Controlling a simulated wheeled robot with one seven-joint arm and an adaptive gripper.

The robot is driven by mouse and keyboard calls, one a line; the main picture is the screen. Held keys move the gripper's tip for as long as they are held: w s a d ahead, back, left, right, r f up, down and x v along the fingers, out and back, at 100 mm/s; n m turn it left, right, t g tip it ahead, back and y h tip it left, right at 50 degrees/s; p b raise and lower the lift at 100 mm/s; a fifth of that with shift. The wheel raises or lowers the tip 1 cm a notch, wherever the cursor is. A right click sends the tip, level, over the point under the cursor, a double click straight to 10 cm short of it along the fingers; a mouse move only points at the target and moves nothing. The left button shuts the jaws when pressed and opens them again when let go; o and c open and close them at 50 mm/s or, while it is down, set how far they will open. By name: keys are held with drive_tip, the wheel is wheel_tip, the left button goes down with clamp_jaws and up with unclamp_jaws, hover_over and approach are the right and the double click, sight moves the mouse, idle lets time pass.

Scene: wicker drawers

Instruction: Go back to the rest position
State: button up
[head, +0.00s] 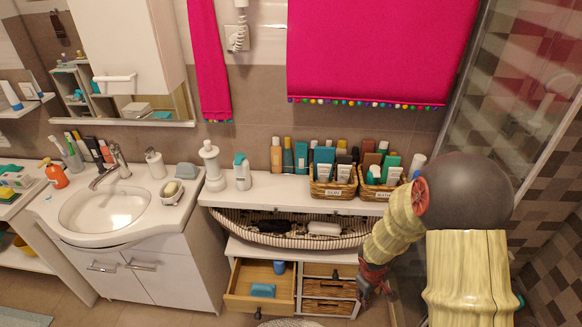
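My gripper (373,292) is at the end of my arm, in the lower middle-right of the head view. It points down just to the right of the small wicker drawers (328,288). It is small and dark here, so I cannot tell whether its fingers are open or shut, and I see nothing held in it. A wooden drawer (240,281) to the left of the wicker drawers is pulled out. A teal block-like item (262,290) and a blue item (279,267) lie in it.
The white shelf unit (270,187) carries bottles and two labelled baskets (332,187). A striped basket (235,222) sits on the shelf below. A washbasin (103,208) is at left, and a glass shower panel (500,90) is at right. The open drawer juts into the floor space.

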drive_tip(key=s+a+r+m+t+b, duration=0.1)
drive_tip(key=s+a+r+m+b, duration=0.1)
drive_tip(key=s+r, duration=0.4)
drive_tip(key=s+a+r+m+t+y+b, duration=0.1)
drive_tip(key=s+r, duration=0.5)
drive_tip(key=r, duration=0.7)
drive_tip(key=s+a+r+m+t+y+b, duration=0.1)
drive_tip(key=s+a+r+m+t+b, duration=0.1)
drive_tip(key=s+r, duration=0.4)
wheel_tip(320, 180, up, 4)
drive_tip(key=shift+s+a+r+m+t+b, duration=0.25)
drive_tip(key=shift+s+a+m+t+b, duration=0.25)
drive_tip(key=shift+a+b, duration=0.55)
drive_tip(key=shift+w+d, duration=0.15)
drive_tip(key=shift+w, duration=0.05)
